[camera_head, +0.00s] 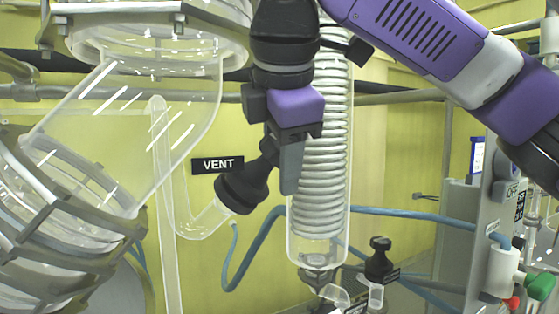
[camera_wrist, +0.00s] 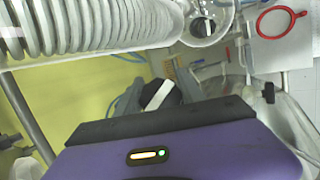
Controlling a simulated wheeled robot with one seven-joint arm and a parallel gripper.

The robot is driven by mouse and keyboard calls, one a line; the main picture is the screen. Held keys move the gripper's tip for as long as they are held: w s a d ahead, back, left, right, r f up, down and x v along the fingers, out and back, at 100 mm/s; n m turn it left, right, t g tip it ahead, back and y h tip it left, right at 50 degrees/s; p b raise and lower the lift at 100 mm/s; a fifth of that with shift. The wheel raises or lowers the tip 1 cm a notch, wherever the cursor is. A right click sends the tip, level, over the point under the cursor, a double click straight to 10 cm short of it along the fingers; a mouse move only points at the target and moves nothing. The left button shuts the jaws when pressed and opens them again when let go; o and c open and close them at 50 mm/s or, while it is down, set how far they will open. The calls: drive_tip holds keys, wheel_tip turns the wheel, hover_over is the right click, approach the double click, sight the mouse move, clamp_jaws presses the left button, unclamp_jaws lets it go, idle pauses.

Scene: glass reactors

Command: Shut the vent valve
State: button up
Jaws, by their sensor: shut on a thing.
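The vent valve has a black round knob (camera_head: 241,192) on a clear glass elbow, just below the black VENT label (camera_head: 217,164) in the head view. My gripper (camera_head: 277,160) reaches down from above and is shut on the upper right end of this knob. One grey finger shows on the right side; the other is mostly hidden.
A glass coil condenser (camera_head: 320,190) stands right behind and beside my gripper. A large glass vessel (camera_head: 130,120) fills the left. A second black knob (camera_head: 379,258) stands lower right, near blue hoses (camera_head: 420,217) and a green-handled valve (camera_head: 541,286). A red ring (camera_wrist: 281,22) shows in the wrist view.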

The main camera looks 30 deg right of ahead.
drive_tip(key=shift+s+f+m+g, duration=0.1)
drive_tip(key=shift+s+m+g, duration=0.05)
drive_tip(key=shift+m+g, duration=0.55)
drive_tip(key=o, duration=1.4)
